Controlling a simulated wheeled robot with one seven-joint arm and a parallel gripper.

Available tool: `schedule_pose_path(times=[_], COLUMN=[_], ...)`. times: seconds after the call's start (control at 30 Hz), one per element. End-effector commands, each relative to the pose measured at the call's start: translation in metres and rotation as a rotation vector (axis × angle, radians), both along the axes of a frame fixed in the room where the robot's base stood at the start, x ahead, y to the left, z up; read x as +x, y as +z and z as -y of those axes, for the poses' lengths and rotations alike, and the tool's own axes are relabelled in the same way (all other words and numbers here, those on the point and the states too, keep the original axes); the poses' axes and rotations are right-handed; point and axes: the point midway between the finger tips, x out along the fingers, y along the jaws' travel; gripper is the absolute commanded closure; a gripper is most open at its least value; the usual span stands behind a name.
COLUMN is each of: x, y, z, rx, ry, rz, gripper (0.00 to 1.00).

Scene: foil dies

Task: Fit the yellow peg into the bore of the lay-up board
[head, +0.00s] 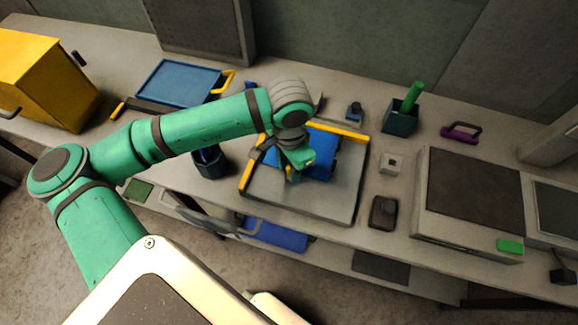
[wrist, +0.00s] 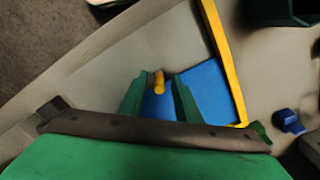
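The lay-up board (head: 320,201) is a grey plate on the bench, with yellow strips along its edges and a blue sheet (head: 322,165) on it. It also fills the middle of the wrist view (wrist: 95,80). My gripper (head: 292,174) is over the board beside the blue sheet. In the wrist view its two green fingers (wrist: 160,84) stand apart. The yellow peg (wrist: 159,82) shows between the fingertips, with a narrow gap on each side. Whether the peg touches the board is unclear. I cannot make out the bore; my arm and gripper cover part of the board.
A dark cup (head: 401,118) with a green rod stands behind right. A small white block (head: 391,163) and a dark device (head: 383,213) lie right of the board. A dark container (head: 209,163) is at its left. A blue tray (head: 178,82) lies at the back left.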

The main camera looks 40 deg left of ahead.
Motion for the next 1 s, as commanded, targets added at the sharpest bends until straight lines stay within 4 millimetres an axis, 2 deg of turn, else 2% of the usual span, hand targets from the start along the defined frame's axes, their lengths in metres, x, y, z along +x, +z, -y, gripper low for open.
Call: schedule_pose_path(times=[0.17,0.5,0.63,0.8,1.0], x=[0.001,0.001,0.001,0.001,0.0], y=[0.017,0.084,0.104,0.118,0.122], z=[0.001,0.0,0.001,0.0,0.0], rx=[0.001,0.0,0.001,0.001,0.0], ry=[-0.003,-0.002,-0.003,-0.002,-0.002], rz=[0.003,0.002,0.003,0.001,0.0], gripper=[0.7,0.7,0.7,0.7,0.7])
